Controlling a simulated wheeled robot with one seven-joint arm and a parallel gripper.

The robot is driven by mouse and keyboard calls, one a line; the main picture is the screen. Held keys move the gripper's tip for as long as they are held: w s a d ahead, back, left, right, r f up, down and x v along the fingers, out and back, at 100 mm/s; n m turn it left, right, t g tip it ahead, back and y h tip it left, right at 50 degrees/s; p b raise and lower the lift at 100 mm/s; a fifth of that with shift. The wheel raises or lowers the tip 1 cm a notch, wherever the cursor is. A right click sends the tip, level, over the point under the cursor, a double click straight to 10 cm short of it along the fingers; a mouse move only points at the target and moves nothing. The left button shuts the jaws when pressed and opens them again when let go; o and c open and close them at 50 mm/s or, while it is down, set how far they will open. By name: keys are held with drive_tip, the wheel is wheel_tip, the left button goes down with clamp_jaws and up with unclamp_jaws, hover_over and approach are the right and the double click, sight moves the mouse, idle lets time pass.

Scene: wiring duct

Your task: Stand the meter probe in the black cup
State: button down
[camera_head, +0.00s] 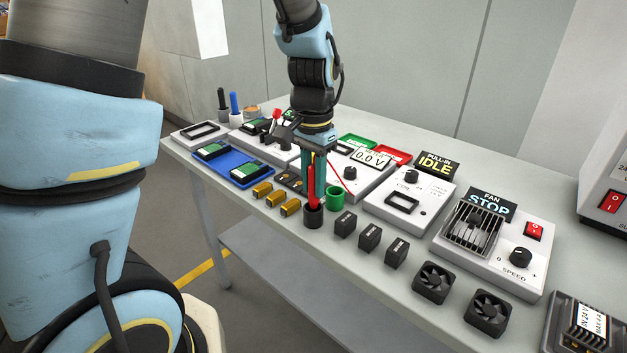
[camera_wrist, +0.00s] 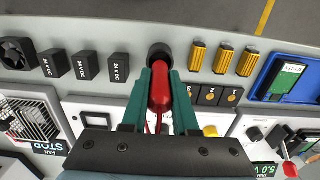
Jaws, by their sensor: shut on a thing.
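The red meter probe (camera_wrist: 161,88) is between the two teal fingers of my gripper (camera_wrist: 161,77), which is shut on it. In the head view, the red probe (camera_head: 312,192) hangs roughly upright below my gripper (camera_head: 314,190). Its lower end is at the mouth of the black cup (camera_head: 313,216), near the table's front edge. The black cup also shows in the wrist view (camera_wrist: 158,52), just beyond the probe's end. I cannot tell how far the tip is inside the cup. A thin red lead runs beside the fingers.
A green cup (camera_head: 335,198) stands close to the right of the black cup. The meter (camera_head: 371,158) reading 0.0 V is behind. Fans (camera_head: 433,282) lie at the front right.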

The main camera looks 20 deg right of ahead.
drive_tip(key=c, duration=0.6)
unclamp_jaws()
drive_tip(key=shift+r, duration=0.1)
wheel_tip(320, 180, up, 11)
drive_tip(key=shift+f+b, duration=0.15)
drive_tip(key=shift+b, duration=0.5)
drive_tip(key=a+f+n, duration=0.3)
drive_tip(key=a, duration=0.5)
drive_tip(key=a+f+n+t, duration=0.1)
drive_tip(key=a+f+n, duration=0.2)
drive_tip(key=a, duration=0.6)
drive_tip(key=w+a+f+n, duration=0.1)
drive_tip(key=a+f+n, duration=0.2)
drive_tip(key=a+n, duration=0.2)
drive_tip(key=a, duration=0.3)
drive_tip(key=shift+a+f+t, duration=0.2)
drive_tip(key=shift+f+t, duration=0.1)
